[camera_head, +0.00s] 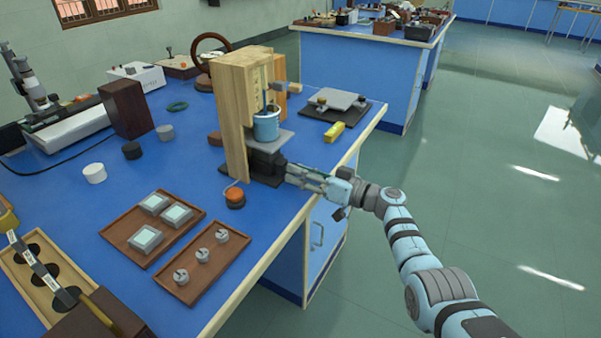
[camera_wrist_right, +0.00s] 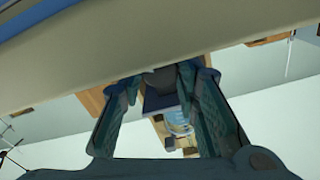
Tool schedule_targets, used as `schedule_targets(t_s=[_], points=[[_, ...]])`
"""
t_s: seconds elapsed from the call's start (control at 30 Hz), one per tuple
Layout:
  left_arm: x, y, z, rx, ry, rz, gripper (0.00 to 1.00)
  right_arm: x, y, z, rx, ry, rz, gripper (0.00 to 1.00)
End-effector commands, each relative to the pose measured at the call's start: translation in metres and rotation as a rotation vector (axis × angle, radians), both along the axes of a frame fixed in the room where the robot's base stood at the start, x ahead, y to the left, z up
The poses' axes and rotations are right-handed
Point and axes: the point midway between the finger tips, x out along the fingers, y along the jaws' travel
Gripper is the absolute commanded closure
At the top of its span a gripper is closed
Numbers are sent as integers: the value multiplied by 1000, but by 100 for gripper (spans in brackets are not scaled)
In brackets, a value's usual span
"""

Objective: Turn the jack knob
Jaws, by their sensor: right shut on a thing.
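A small lab jack (camera_head: 266,164) with a grey top plate stands inside a wooden frame (camera_head: 236,118) on the blue bench. A light blue cup (camera_head: 266,126) sits over the jack's plate. My right gripper (camera_head: 292,174) reaches in from the right at the jack's side, where the knob is. In the right wrist view the dark knob (camera_wrist_right: 160,80) lies between the fingertips of my right gripper (camera_wrist_right: 166,76), which is shut on it. The knob is hidden by the fingers in the head view. My left gripper is not in view.
Brown trays (camera_head: 206,283) with weights, and an orange-topped item (camera_head: 235,197), are at the front. The bench edge runs under my right arm; open floor is to the right.

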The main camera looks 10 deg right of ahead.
Motion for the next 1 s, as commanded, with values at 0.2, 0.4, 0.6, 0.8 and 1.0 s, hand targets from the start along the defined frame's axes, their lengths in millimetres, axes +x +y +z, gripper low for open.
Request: schedule_targets(t_s=[0.2,0.4,0.6,0.8,1.0], points=[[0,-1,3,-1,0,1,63,0,-1,0,-40,-55,-2,99],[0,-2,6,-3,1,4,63,0,-1,1,-117,-158,-3,99],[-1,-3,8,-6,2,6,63,0,-1,0,-207,-283,-3,99],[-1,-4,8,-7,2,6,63,0,-1,0,-285,-390,-3,99],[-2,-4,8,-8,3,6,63,0,-1,0,-336,-461,-3,99]])
